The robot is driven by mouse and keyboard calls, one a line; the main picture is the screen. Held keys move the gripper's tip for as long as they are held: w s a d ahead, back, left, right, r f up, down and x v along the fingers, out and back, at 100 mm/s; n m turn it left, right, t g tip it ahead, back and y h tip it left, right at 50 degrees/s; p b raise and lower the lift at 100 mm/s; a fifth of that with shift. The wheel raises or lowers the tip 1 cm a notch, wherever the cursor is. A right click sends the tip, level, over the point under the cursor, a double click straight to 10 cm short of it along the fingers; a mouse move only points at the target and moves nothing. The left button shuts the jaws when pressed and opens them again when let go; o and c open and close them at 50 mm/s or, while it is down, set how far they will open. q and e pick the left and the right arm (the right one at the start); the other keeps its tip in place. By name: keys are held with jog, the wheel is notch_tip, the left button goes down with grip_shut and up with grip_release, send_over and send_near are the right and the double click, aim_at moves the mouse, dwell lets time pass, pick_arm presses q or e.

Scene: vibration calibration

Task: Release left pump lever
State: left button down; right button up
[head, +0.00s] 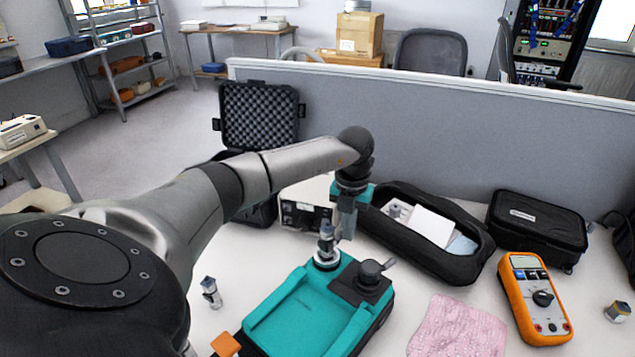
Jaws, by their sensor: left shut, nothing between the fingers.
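A teal calibrator case (310,309) lies on the white table in front of me. A black round knob with a small grey lever (388,265) sits on its upper right corner; I cannot tell whether this is the left pump lever. A silver ring mount with a small cylindrical sensor (327,240) stands at the case's back edge. My left gripper (347,236) points down just right of the sensor, shut and empty; I cannot tell whether it touches anything. An orange tab (225,345) shows at the case's lower left. My right gripper is not in view.
A small loose sensor (210,292) stands left of the case. To the right are a pink cloth (457,328), an orange multimeter (537,300), an open black pouch (450,266) and a closed black case (538,227). A grey partition (440,130) stands behind the table.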

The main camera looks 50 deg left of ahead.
pick_arm(q)
jog(key=shift+s+a+n, duration=0.15)
jog(key=shift+a+n, duration=0.55)
jog(key=shift+n, duration=0.4)
jog(key=shift+s+a+r+n+p, duration=0.1)
jog(key=shift+a+n+p, duration=0.1)
jog(key=shift+n+p, duration=0.1)
jog(key=s+a+r+n+p, duration=0.2)
jog(key=r+n+p, duration=0.4)
jog(key=p, duration=0.6)
jog(key=shift+s+a+r+n, duration=0.15)
jog(key=shift+a+r+n, duration=0.25)
jog(key=shift+a+n, duration=0.25)
